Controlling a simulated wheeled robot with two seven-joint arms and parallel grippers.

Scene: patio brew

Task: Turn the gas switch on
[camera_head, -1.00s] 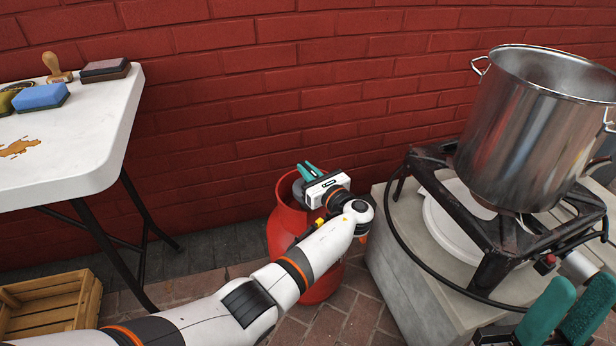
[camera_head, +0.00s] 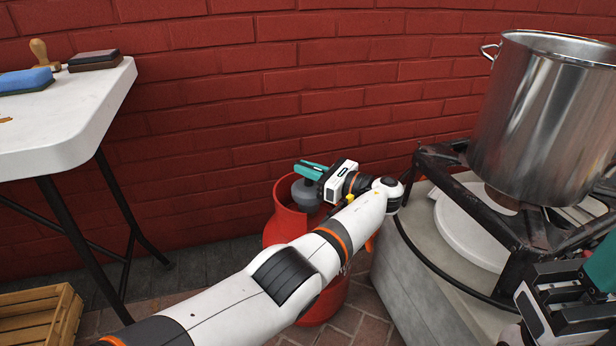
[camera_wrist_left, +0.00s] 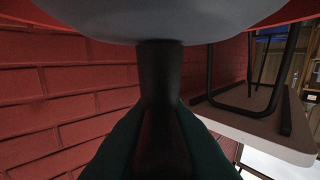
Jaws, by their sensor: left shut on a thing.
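The red gas cylinder (camera_head: 281,216) stands on the brick floor between the table and the block. A grey round regulator (camera_head: 306,196) sits at its top, inside the red collar. My left gripper (camera_head: 309,170) is at the regulator, its teal fingers over it. In the left wrist view the fingers are shut on a black switch (camera_wrist_left: 160,75) that sticks out from the grey regulator body (camera_wrist_left: 160,20). My right gripper (camera_head: 590,290) is at the lower right edge, cut off by the frame; its jaw opening is not clear.
A steel pot (camera_head: 545,120) stands on a black burner (camera_head: 500,225) over a grey block (camera_head: 400,262). A black hose (camera_head: 430,262) curves along the block. A white table (camera_head: 75,125) is at left, a wooden crate (camera_head: 40,318) below it. A red brick wall is behind.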

